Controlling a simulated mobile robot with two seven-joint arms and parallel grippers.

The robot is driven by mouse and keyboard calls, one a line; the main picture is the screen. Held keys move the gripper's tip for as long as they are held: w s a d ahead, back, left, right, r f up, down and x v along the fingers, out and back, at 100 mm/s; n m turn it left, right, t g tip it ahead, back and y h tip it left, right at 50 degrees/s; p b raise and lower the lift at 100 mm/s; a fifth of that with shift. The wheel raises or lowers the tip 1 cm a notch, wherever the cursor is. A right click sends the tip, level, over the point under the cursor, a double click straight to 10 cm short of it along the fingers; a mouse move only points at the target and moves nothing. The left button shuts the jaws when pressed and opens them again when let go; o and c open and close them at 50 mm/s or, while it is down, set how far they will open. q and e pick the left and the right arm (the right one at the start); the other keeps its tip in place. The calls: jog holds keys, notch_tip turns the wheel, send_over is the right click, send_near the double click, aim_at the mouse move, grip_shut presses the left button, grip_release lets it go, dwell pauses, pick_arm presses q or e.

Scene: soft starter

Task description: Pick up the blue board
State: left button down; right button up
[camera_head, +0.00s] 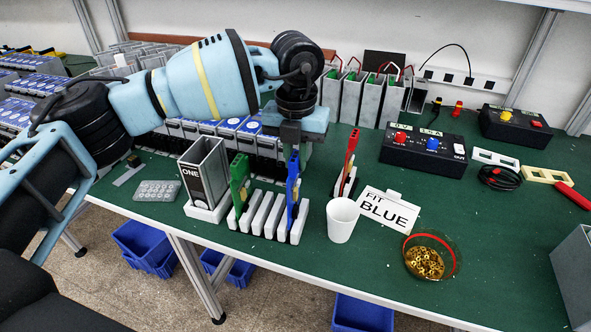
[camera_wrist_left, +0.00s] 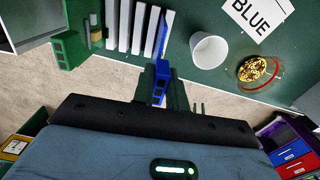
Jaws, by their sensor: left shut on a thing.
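The blue board (camera_head: 292,190) stands upright at the right end of the white slotted rack (camera_head: 262,216), its lower end between the last white slats. My left gripper (camera_head: 292,155) comes down from above and is shut on the top of the blue board. In the left wrist view, the left gripper (camera_wrist_left: 160,88) holds the blue board (camera_wrist_left: 161,42) edge-on. I cannot tell whether its bottom still touches the rack. A green board (camera_head: 239,180) stands at the rack's left end. My right gripper is not in view.
A grey case marked ONE (camera_head: 204,172) stands left of the rack. A red board (camera_head: 350,158) in a holder, a white cup (camera_head: 342,221), a FIT BLUE card (camera_head: 388,210) and a bowl of brass pieces (camera_head: 427,262) lie to the right. Grey cases line the back.

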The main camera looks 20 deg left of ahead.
pick_arm(q)
notch_tip(320, 180, up, 7)
jog(key=shift+f, duration=0.2)
jog(key=c, duration=1.9)
grip_release()
jog(key=shift+c, duration=0.2)
grip_shut()
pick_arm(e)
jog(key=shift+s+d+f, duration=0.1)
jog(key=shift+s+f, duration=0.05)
pick_arm(q)
jog(key=shift+r+p, duration=0.3)
jog(key=shift+r, duration=0.25)
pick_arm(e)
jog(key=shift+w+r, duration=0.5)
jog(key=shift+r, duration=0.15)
